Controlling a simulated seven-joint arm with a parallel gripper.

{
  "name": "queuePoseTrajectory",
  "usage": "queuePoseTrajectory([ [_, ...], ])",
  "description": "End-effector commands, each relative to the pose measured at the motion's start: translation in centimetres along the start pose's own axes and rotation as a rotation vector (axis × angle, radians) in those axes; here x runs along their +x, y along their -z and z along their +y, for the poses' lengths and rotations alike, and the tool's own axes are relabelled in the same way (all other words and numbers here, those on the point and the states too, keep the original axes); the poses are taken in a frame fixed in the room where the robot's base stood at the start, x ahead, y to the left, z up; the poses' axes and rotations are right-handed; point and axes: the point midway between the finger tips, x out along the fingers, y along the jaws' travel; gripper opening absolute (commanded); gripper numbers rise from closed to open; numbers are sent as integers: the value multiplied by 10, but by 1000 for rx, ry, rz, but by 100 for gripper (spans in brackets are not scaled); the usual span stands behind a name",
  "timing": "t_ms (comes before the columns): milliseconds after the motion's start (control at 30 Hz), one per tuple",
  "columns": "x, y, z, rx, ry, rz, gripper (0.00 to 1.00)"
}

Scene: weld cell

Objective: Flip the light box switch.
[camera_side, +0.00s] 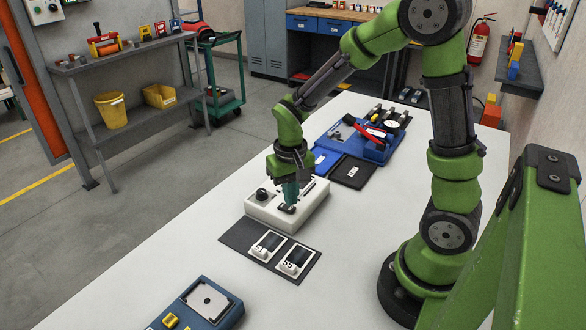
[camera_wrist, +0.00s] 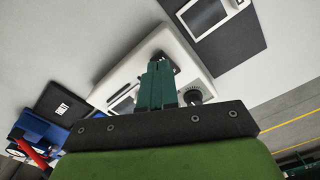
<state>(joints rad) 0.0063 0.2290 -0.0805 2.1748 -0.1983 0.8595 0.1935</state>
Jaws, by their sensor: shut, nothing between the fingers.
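The light box is a low white box (camera_side: 312,212) on the white table in the side view, with a round black knob (camera_side: 262,194) on its top left. It also fills the middle of the wrist view (camera_wrist: 118,76). My gripper (camera_side: 290,203) points down over the near part of the box top. Its teal fingers are together and hold nothing; they show in the wrist view (camera_wrist: 160,64). The dark switch (camera_side: 286,209) is right at the fingertips, partly hidden by them. I cannot tell whether they touch it or which way it is set.
A dark mat (camera_side: 238,236) with two white framed pieces (camera_side: 295,261) lies just in front of the box. A blue device (camera_side: 200,305) stands nearer. Behind the box are a black tray (camera_side: 352,172) and a blue tray with tools (camera_side: 375,152). The table's left side is clear.

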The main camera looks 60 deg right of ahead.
Motion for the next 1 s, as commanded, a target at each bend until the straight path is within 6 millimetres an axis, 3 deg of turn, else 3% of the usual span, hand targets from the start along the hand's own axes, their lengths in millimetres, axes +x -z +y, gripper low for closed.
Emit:
queuePoseTrajectory([
  [1000,16,0,0,0,0,-2,0],
])
